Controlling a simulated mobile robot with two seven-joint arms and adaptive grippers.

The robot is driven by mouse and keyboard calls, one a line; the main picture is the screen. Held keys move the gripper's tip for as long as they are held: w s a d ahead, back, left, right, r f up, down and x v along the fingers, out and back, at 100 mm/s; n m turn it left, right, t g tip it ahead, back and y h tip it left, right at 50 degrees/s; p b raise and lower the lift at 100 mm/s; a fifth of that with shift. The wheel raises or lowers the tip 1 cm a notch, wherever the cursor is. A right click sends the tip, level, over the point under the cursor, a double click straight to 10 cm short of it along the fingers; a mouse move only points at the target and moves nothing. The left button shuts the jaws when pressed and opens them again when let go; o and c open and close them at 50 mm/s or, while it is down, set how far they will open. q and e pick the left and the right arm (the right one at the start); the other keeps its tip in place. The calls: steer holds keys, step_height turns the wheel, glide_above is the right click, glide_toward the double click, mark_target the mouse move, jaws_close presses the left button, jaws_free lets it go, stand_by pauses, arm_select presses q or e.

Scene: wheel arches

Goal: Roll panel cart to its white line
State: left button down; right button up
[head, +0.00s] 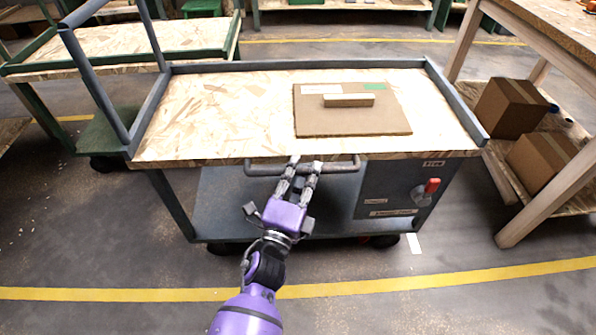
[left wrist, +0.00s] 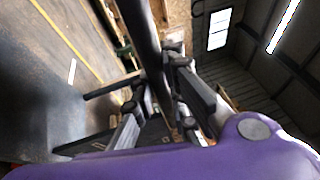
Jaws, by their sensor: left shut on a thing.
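The panel cart (head: 210,147) stands in front of me with a wood-board top and grey rails. A brown panel (head: 350,122) with a small wooden block (head: 348,100) lies on its top. My left gripper (head: 305,165) is shut on the grey handle bar (head: 340,167) at the cart's near side. The bar also passes between the fingers in the left wrist view (left wrist: 143,35). A short white line (head: 414,243) is on the floor by the cart's near right wheel; a white strip shows in the left wrist view (left wrist: 72,71). My right gripper is out of view.
A yellow floor line (head: 450,278) crosses in front of the cart. A wooden bench (head: 520,215) with cardboard boxes (head: 510,107) on its lower shelf stands close on the right. Another cart (head: 100,42) stands at the back left. A red knob (head: 432,186) is on the cart's side box.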

arm_select(q)
steer(key=shift+s+d, duration=0.1)
steer(key=shift+d, duration=0.15)
steer(key=c, duration=1.7)
jaws_free()
steer(key=shift+d, duration=0.1)
steer(key=shift+a, duration=0.2)
steer(key=v, duration=0.7)
steer(key=shift+s+f, duration=0.1)
steer(key=shift+s, duration=0.05)
